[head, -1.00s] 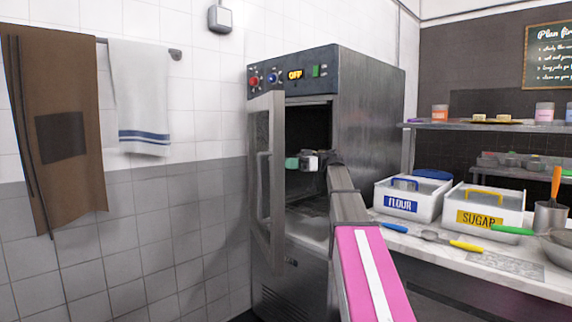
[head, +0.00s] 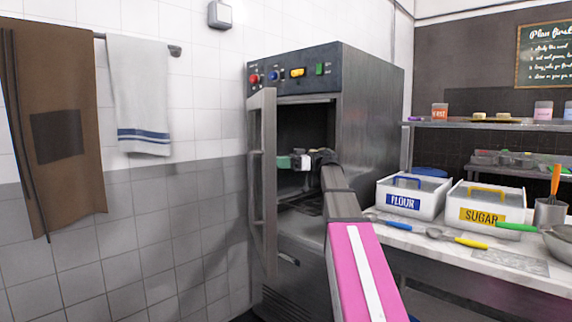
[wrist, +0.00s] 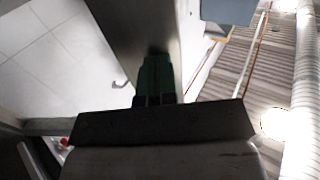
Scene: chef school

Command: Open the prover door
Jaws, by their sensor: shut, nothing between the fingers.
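The prover (head: 370,110) is a dark steel cabinet in the middle of the head view. Its door (head: 263,190) is hinged at the left and stands well open, seen nearly edge-on. The dark chamber (head: 305,125) shows behind it. My gripper (head: 284,162) has green fingertips and is shut and empty. It reaches in front of the opening, pointing left at the inner side of the door; I cannot tell for sure whether it touches. In the wrist view the green fingers (wrist: 155,78) are together against a grey metal panel (wrist: 130,30), which appears to be the door.
A counter (head: 470,258) with a flour bin (head: 403,204), a sugar bin (head: 480,216) and utensils stands to the right of my arm. A towel (head: 140,90) and a brown apron (head: 55,120) hang on the left wall. The floor left of the door looks clear.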

